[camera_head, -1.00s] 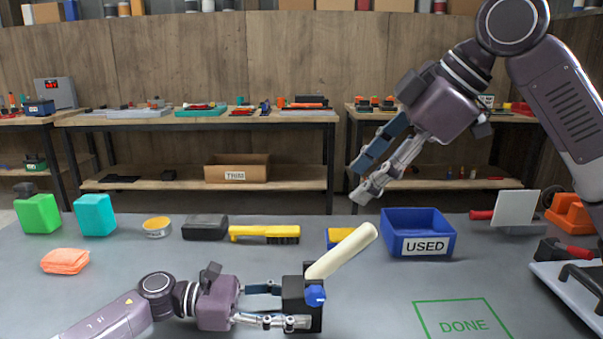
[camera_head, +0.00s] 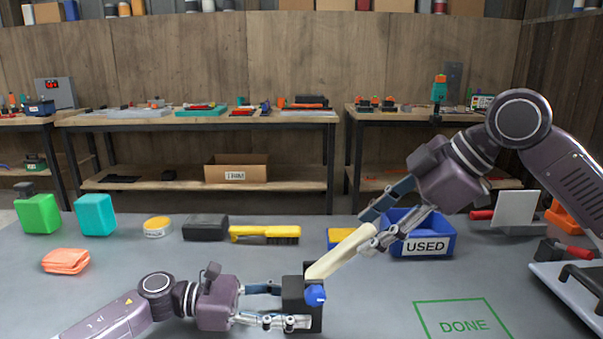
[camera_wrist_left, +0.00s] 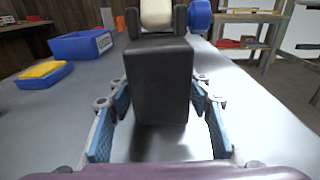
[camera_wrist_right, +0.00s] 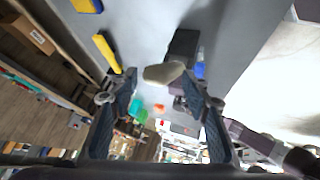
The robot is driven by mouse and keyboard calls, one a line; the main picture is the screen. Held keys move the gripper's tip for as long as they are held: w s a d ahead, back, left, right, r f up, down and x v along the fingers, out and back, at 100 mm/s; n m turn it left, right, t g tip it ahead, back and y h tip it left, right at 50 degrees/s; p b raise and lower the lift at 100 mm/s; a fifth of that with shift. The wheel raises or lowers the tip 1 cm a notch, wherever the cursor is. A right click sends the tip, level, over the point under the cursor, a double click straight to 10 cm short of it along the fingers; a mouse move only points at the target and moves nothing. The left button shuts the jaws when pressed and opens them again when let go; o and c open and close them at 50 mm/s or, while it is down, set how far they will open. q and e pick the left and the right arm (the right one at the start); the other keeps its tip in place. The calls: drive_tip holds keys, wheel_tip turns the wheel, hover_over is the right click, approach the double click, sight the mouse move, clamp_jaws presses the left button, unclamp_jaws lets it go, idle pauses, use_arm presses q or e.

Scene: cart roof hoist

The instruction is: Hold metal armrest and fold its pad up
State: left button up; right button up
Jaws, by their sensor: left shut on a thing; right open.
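The armrest has a black upright block (camera_head: 293,300), a cream pad (camera_head: 338,254) and a blue knob (camera_head: 315,295). The pad is tilted, rising to the right from the block. My left gripper (camera_head: 296,305) is shut on the black block, its fingers on either side; the left wrist view shows the block (camera_wrist_left: 160,85) between them. My right gripper (camera_head: 372,228) is open at the pad's upper end. In the right wrist view the pad's end (camera_wrist_right: 163,73) lies between the spread fingers. I cannot tell whether they touch it.
A blue bin marked USED (camera_head: 420,246) stands just behind my right gripper. A green DONE outline (camera_head: 463,322) marks clear table at front right.

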drive_tip(key=shift+x, duration=0.9)
drive_tip(key=shift+c, duration=0.5)
drive_tip(key=c, duration=0.3)
drive_tip(key=shift+c, duration=0.2)
drive_tip(key=shift+a+r, duration=0.1)
drive_tip(key=shift+a+r, duration=0.6)
drive_tip(key=shift+a, duration=0.05)
drive_tip(key=shift+r, duration=0.1)
